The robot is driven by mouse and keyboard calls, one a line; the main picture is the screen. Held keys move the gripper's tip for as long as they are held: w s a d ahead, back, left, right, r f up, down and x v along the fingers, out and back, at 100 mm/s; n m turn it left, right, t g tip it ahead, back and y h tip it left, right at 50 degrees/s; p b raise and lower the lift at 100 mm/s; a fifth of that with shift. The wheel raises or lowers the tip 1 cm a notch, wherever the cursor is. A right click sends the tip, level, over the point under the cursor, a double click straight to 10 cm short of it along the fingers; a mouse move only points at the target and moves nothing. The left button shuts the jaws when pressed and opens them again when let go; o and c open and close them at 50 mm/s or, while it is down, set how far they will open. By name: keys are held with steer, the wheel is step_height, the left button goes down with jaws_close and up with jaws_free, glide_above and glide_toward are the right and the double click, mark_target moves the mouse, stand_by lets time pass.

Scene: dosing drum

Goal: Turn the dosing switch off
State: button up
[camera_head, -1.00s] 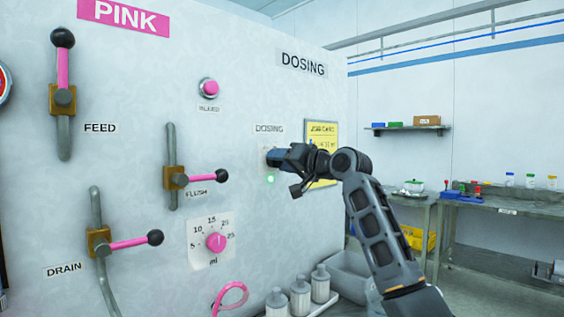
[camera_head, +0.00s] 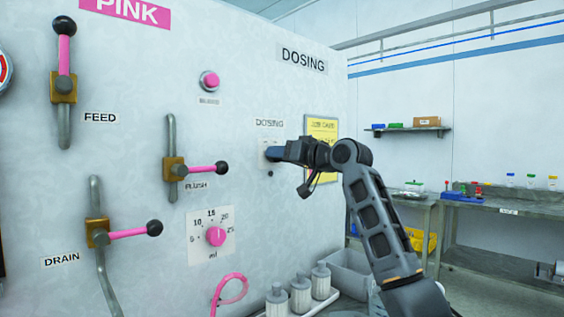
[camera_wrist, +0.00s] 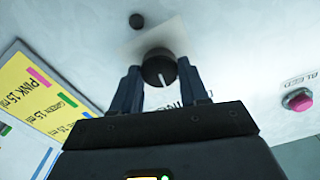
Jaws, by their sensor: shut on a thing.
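The dosing switch is a round black knob (camera_wrist: 158,69) with a white pointer line, on a pale plate (camera_wrist: 150,38) in the wrist view. My gripper (camera_wrist: 160,78) has a finger on either side of the knob and is shut on it. In the head view my gripper (camera_head: 273,154) reaches the panel just below the DOSING label (camera_head: 269,123) and hides the knob. The small lamp (camera_head: 271,173) beside the switch is dark; it also shows dark in the wrist view (camera_wrist: 136,20).
A pink bleed button (camera_head: 210,82) and a pink dial (camera_head: 215,237) are to the left. The feed (camera_head: 64,60), flush (camera_head: 205,168) and drain (camera_head: 130,232) levers are farther left. A yellow card (camera_head: 321,145) hangs close to my gripper. White bottles (camera_head: 300,294) stand below.

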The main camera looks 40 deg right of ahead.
steer(key=shift+n+b, duration=1.85)
steer(key=shift+n, duration=1.85)
steer(key=o, duration=1.1)
steer(key=shift+c, duration=0.2)
steer(key=s+b, duration=0.1)
steer(key=s, duration=0.6)
steer(key=shift+s, duration=0.4)
